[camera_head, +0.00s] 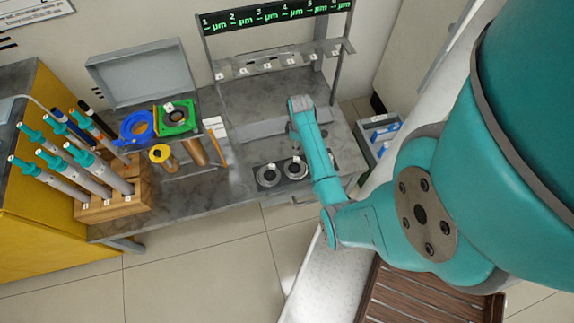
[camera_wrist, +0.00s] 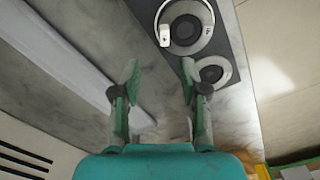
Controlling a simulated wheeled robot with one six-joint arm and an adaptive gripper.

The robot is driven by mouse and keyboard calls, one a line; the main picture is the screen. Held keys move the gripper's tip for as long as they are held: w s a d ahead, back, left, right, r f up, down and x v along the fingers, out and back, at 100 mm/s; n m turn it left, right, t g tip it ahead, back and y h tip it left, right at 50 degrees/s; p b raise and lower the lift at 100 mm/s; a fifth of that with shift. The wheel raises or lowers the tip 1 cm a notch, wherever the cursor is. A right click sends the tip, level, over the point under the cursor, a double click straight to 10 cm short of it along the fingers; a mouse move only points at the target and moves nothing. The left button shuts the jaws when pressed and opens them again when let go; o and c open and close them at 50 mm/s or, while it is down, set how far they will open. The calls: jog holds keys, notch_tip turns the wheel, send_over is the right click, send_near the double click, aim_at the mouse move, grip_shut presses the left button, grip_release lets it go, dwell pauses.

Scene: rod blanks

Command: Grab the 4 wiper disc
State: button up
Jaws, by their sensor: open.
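Two round grey discs with dark centres lie in a dark tray (camera_head: 283,183) on the bench: a left disc (camera_head: 268,175) and a right disc (camera_head: 295,168). My arm hides part of the tray. In the wrist view a larger-looking disc (camera_wrist: 185,25) with a white tag (camera_wrist: 164,36) and another disc (camera_wrist: 213,72) lie at the upper right. I cannot read which is number 4. My gripper (camera_wrist: 160,78) is open and empty, its fingers apart above the bench. The right finger is near the lower disc in the picture; contact cannot be told. The head view hides my fingers behind the arm.
A wooden rack (camera_head: 112,200) of teal-topped rods stands left. A blue ring (camera_head: 136,126), a green frame (camera_head: 176,117) and a yellow-topped piece (camera_head: 161,155) sit near it. A display stand (camera_head: 272,62) with tags stands behind. A grey bin (camera_head: 378,133) stands right.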

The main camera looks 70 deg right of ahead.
send_over(297, 158)
jog(key=f, duration=0.4)
jog(key=shift+w+d+f, duration=0.25)
jog(key=shift+d+f, duration=0.05)
jog(key=shift+d, duration=0.05)
jog(key=shift+s+a+f, duration=0.1)
jog(key=shift+a+f, duration=0.05)
jog(key=shift+f, duration=1.35)
jog(key=shift+a+f, duration=0.15)
jog(key=shift+f, duration=1.3)
grip_shut()
